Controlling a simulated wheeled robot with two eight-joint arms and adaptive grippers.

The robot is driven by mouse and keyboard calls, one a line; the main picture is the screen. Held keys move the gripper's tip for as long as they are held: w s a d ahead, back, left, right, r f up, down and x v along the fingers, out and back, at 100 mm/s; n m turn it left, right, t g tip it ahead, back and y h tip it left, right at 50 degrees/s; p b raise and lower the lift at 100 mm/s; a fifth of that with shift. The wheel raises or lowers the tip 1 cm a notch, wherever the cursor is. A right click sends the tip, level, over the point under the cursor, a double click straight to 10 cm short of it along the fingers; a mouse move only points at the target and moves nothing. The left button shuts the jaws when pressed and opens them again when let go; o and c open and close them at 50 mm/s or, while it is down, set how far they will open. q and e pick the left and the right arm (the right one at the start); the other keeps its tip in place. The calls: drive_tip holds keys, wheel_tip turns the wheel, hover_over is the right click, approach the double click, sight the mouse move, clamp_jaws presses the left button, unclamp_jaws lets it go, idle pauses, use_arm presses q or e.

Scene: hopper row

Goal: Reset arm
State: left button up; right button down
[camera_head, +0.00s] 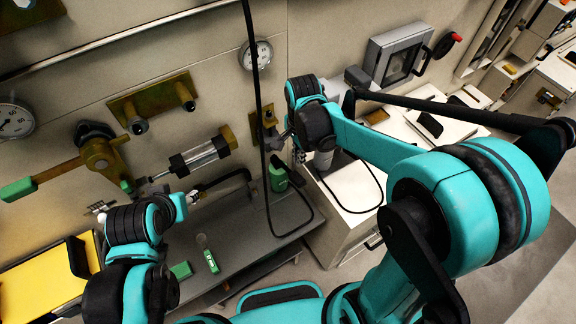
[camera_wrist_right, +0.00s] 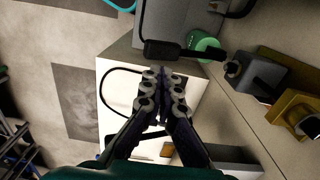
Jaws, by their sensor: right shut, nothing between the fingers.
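My right arm reaches in from the right in the head view. Its gripper (camera_head: 284,140) is small and partly hidden by the wrist, in front of the wall beside a brass fitting (camera_head: 264,124). In the right wrist view the gripper (camera_wrist_right: 164,78) has its fingers together with nothing between them. Behind it are a white cabinet top (camera_wrist_right: 185,90) and a grey bench (camera_wrist_right: 165,22). My left arm is at the lower left in the head view. Its gripper end (camera_head: 190,198) is small, and its fingers cannot be made out.
A green bottle (camera_head: 277,174) stands on the grey bench (camera_head: 235,225) near a hanging black cable (camera_head: 268,200). Wall fittings include a green-handled valve (camera_head: 98,155), a clear cylinder (camera_head: 196,157) and a gauge (camera_head: 257,53). A yellow panel (camera_head: 45,285) is at lower left.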

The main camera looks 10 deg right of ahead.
idle(0.3)
drive_tip(key=s+d+f+n+t+b, duration=0.2)
drive_tip(key=s+f+n+b, duration=0.3)
drive_tip(key=b, duration=0.5)
drive_tip(key=s+d+f+n+t+b, duration=0.2)
drive_tip(key=s+f+n+t+b, duration=0.3)
drive_tip(key=f+n+b, duration=0.3)
drive_tip(key=shift+s+d+f+n+b, duration=0.2)
drive_tip(key=shift+d+n+b, duration=0.25)
drive_tip(key=shift+b, duration=0.75)
drive_tip(key=shift+a, duration=0.1)
